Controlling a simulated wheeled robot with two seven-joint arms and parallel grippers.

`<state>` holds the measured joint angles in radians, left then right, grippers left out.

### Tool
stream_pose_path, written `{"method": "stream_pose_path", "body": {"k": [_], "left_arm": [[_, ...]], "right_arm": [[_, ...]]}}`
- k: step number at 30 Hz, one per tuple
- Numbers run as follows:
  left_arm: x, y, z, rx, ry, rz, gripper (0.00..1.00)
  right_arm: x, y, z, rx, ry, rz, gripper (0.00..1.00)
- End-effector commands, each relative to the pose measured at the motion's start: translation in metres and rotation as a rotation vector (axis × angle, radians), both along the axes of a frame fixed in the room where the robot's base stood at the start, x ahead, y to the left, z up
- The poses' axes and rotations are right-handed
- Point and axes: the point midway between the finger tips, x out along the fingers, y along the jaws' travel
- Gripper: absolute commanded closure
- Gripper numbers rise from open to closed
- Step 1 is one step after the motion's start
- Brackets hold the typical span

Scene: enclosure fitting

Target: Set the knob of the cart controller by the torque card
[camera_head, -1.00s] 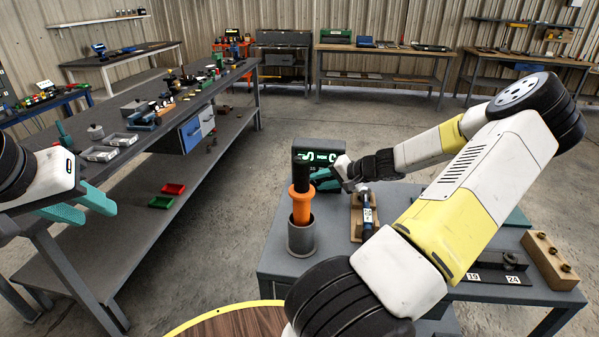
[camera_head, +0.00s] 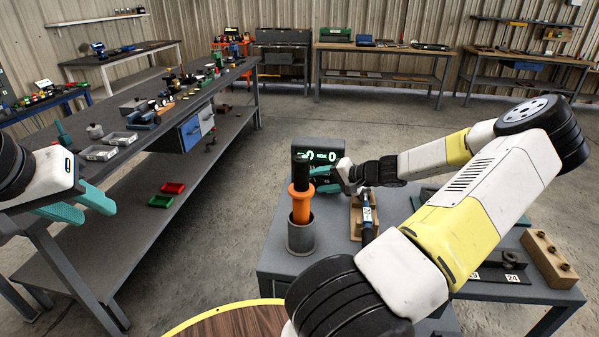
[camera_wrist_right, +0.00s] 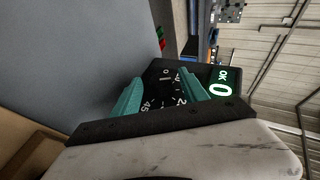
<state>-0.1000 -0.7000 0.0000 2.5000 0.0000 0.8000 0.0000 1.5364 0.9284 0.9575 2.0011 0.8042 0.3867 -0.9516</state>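The cart controller (camera_head: 335,152) is a dark box with a green lit display at the cart's back edge. In the right wrist view its display (camera_wrist_right: 220,85) reads "OK" and "0", and its dark dial (camera_wrist_right: 163,92) carries white numbers. The knob's outline is hard to separate from the dark face. My right gripper (camera_wrist_right: 161,76) is at the dial, its teal fingers apart on either side; I see no clear contact. My left gripper (camera_head: 99,214) is open and empty at the left, away from the cart. I cannot pick out the torque card.
An orange-handled tool (camera_head: 301,200) stands in a grey cup (camera_head: 301,238) in front of the controller. A dark tool (camera_head: 367,212) rests on a wooden stand (camera_head: 356,218). A wooden block (camera_head: 548,258) and a plate labelled 24 (camera_head: 511,278) lie at the cart's right.

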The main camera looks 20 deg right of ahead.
Motion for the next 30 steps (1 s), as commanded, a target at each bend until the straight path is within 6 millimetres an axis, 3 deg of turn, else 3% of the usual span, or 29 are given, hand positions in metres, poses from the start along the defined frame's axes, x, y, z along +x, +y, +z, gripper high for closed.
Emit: {"method": "stream_pose_path", "body": {"k": [8,21,30], "left_arm": [[0.0,0.0,0.0,0.0,0.0,0.0,0.64],[0.0,0.0,0.0,0.0,0.0,0.0,0.64],[0.0,0.0,0.0,0.0,0.0,0.0,0.64]], "right_arm": [[-0.002,-0.004,0.002,-0.003,-0.001,-0.004,0.49],[-0.051,-0.035,0.032,-0.002,0.0,-0.004,0.49],[-0.058,-0.038,0.036,0.0,0.0,-0.001,0.49]]}}
